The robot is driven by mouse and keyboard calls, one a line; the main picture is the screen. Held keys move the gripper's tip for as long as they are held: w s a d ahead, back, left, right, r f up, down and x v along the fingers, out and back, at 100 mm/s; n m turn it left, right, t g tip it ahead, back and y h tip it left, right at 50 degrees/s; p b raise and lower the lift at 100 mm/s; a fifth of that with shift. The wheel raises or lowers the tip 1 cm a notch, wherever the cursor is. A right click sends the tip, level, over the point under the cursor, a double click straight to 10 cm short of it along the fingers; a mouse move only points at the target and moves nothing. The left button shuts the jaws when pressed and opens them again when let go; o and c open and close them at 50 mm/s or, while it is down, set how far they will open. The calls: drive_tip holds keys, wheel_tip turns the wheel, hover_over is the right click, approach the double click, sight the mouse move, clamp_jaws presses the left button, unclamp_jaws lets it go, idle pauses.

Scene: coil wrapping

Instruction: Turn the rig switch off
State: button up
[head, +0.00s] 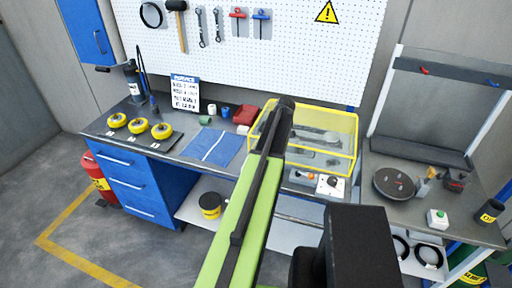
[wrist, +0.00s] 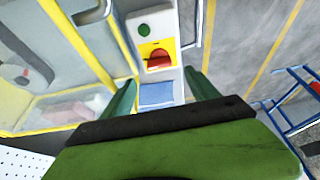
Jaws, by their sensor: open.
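The likely rig switch, a red handle (wrist: 159,58) on a yellow plate, shows in the wrist view on a white box (wrist: 152,24). A round green button or lamp (wrist: 144,30) sits above the handle. I cannot tell from the handle whether it is on or off. My gripper (wrist: 159,77) is open and empty, its two teal fingers on either side below the handle, apparently not touching it. In the head view my arm reaches over the bench, and its fingertips cannot be made out. Small controls (head: 329,185) sit at the bench front there.
A clear enclosure with a yellow frame (head: 335,110) stands on the bench right beside my arm; its frame also fills the left of the wrist view. A blue cloth (head: 213,147) and yellow rolls (head: 138,126) lie left. A green-button box (head: 437,218) stands on the right bench.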

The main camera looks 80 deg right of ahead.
drive_tip(key=p+v, duration=0.7)
drive_tip(key=v, duration=0.3)
